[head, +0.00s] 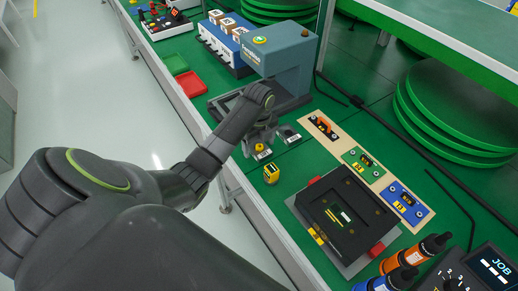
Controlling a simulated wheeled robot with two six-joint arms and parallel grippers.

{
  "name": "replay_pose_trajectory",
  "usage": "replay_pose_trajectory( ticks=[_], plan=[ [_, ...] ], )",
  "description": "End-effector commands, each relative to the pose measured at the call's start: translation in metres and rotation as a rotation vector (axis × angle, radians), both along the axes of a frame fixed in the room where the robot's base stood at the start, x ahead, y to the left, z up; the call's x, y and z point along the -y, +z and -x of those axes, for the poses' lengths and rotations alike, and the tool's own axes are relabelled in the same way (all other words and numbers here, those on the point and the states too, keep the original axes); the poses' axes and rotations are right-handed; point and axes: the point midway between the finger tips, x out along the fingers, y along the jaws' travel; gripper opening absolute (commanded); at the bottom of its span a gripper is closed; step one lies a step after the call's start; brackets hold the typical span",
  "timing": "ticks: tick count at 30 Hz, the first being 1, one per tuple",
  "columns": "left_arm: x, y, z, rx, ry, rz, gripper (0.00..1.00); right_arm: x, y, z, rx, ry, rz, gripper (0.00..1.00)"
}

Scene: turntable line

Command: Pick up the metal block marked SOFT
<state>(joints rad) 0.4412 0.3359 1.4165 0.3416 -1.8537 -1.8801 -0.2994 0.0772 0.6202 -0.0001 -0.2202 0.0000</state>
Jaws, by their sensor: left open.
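My left gripper (262,138) reaches in over the green bench (310,155), in front of the grey-blue press (288,62). It is open, and I see nothing held in it. Two small grey metal blocks are close to its fingers: one (263,155) just below them, with a yellow part by it, and one (290,136) to their right. The marks on the blocks are too small to read, so I cannot tell which says SOFT. The gripper partly hides this area, and contact with a block cannot be told. My right gripper is not in view.
A yellow item (271,174) stands just nearer than the blocks. A black fixture (350,215) and a board with coloured plates (363,164) lie to the right. Bottles (405,254) stand at the front right.

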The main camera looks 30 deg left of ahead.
Motion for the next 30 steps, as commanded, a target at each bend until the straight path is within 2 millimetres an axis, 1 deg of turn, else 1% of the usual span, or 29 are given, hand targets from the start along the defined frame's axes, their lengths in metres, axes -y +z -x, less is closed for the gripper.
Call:
replay_pose_trajectory(
  ticks=[3,8,11,18,20,21,27,30],
  plan=[
    [0.0002,-0.0049,0.0001,0.001,-0.001,0.0,0.76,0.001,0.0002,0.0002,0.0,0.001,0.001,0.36],
    [0.0,-0.0048,0.0,0.001,-0.001,-0.001,0.76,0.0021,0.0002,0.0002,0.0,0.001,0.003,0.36],
    [-0.0001,-0.0047,0.0,0.001,-0.001,-0.001,0.65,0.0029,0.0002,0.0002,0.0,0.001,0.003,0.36],
    [-0.0002,-0.0044,-0.0001,0.001,-0.001,-0.001,0.33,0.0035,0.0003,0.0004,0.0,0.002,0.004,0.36],
    [-0.0002,-0.0044,-0.0001,0.001,-0.001,-0.001,0.25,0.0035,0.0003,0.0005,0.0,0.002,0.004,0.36],
    [-0.0002,-0.0039,-0.0004,0.003,-0.001,-0.001,0.23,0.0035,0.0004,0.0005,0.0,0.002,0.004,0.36],
    [-0.0003,-0.003,-0.0005,0.003,-0.001,-0.001,0.23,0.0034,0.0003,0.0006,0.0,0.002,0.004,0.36],
    [-0.0006,0.0039,-0.001,0.004,-0.001,-0.002,0.23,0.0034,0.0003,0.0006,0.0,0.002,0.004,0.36]
  ],
)
